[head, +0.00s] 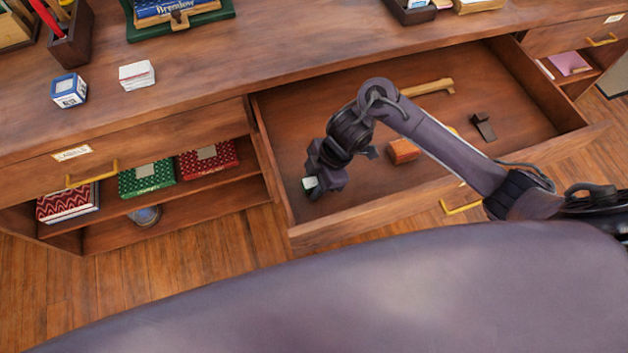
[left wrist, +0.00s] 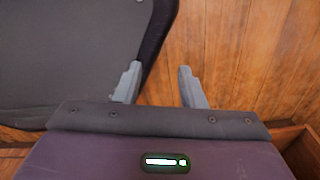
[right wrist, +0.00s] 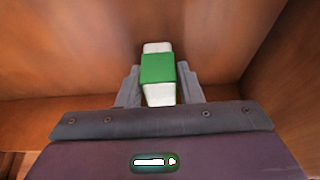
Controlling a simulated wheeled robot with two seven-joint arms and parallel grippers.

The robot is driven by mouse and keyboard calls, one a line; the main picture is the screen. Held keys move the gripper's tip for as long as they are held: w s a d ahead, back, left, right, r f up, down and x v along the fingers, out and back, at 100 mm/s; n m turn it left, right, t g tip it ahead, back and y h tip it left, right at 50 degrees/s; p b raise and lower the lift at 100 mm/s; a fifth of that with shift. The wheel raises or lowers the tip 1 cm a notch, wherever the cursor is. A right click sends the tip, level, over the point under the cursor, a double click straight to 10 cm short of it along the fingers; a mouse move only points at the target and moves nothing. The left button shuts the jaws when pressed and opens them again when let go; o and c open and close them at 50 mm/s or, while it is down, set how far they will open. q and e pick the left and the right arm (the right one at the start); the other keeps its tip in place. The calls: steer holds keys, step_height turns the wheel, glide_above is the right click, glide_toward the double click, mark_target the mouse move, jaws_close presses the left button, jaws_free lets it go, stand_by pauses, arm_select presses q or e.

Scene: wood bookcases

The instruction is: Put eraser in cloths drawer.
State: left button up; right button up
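The eraser, white with a green sleeve, sits between the fingers of my right gripper (right wrist: 158,88) in the right wrist view, its sleeve (right wrist: 157,68) facing up. The fingers touch its sides and appear shut on it. In the head view my right gripper (head: 315,184) is inside the open drawer (head: 350,232), near its front left corner, with the eraser (head: 309,183) just showing. I cannot tell whether the eraser touches the drawer floor. No cloths label is readable. My left gripper (left wrist: 157,82) is open and empty above the wood floor.
The open drawer also holds a wooden stick (head: 428,87), an orange-brown block (head: 404,151) and a dark object (head: 483,127). A shut drawer (head: 130,152) labelled LABELS is at left, above shelved boxes. Another shut drawer (head: 570,36) is at right. Small boxes (head: 137,75) stand on the top.

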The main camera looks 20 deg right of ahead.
steer(key=shift+o, duration=1.4)
steer(key=shift+r, duration=0.15)
steer(key=p+v, duration=0.2)
steer(key=v, duration=0.4)
steer(key=shift+w, duration=0.1)
arm_select(q)
steer(key=r+p, duration=0.2)
steer(key=r, duration=0.1)
steer(key=shift+s+a+r, duration=0.1)
steer(key=shift+s+r, duration=0.2)
steer(key=shift+s, duration=0.1)
arm_select(e)
steer(key=v, duration=0.6)
arm_select(q)
steer(key=shift+s, duration=0.15)
